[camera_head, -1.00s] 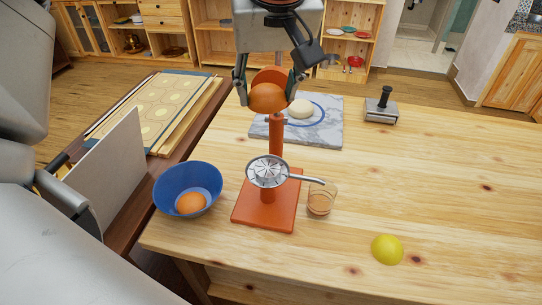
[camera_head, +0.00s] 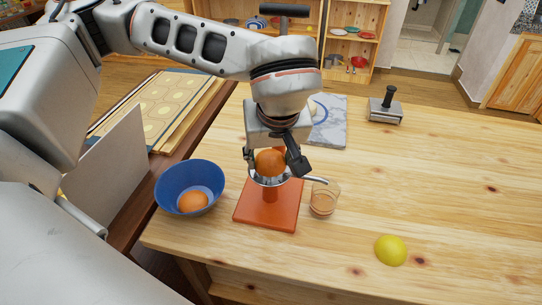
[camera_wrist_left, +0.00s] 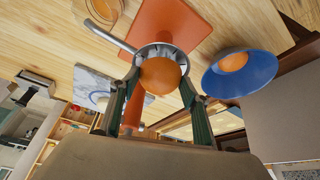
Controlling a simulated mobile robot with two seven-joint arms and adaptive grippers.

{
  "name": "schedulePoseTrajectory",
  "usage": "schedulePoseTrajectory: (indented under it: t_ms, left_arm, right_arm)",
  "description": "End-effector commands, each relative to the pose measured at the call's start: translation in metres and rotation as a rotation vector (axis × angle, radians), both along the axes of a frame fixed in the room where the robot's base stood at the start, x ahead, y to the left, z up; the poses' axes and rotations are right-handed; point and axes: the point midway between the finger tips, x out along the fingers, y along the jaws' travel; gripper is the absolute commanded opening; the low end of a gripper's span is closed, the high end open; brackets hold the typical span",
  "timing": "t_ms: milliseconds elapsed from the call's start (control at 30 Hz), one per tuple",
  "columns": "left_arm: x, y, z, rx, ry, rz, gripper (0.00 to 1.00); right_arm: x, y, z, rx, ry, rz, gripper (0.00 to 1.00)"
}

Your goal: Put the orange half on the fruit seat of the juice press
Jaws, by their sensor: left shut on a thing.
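My left gripper (camera_head: 273,165) is shut on an orange half (camera_head: 269,162), with its rounded side toward the gripper. The orange half is at the metal fruit seat of the juice press (camera_head: 265,217), which has an orange-red base. In the left wrist view the orange half (camera_wrist_left: 160,76) covers most of the metal seat (camera_wrist_left: 153,48), whose rim shows around it. I cannot tell whether its cut side touches the seat. My right gripper is not in view.
A blue bowl (camera_head: 170,181) with another orange piece (camera_head: 193,201) stands left of the press. A glass (camera_head: 324,198) stands close on its right. A lemon half (camera_head: 390,250) lies at front right. A marble board (camera_head: 328,135) and a metal tool (camera_head: 385,108) are behind.

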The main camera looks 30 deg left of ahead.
Motion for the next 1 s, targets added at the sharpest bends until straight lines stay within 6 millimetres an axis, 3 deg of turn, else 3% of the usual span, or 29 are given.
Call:
schedulePoseTrajectory:
  t_ms: [367, 400, 467, 833, 1000]
  left_arm:
    - [0.0, 0.0, -0.006, -0.001, -0.002, 0.0, 0.24]
    - [0.0, 0.0, -0.006, 0.0, -0.002, 0.001, 0.49]
    - [0.0, 0.0, -0.005, 0.0, -0.002, 0.001, 0.63]
    - [0.0, 0.0, -0.003, -0.001, -0.002, 0.0, 0.63]
    - [-0.002, -0.004, 0.011, -0.002, -0.006, -0.001, 0.63]
  right_arm:
    - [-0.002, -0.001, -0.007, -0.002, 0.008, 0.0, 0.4]
    - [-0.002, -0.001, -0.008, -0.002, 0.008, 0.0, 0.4]
    - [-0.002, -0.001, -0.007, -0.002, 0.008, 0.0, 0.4]
    - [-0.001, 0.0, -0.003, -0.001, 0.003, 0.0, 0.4]
    - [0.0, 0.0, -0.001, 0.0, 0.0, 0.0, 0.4]
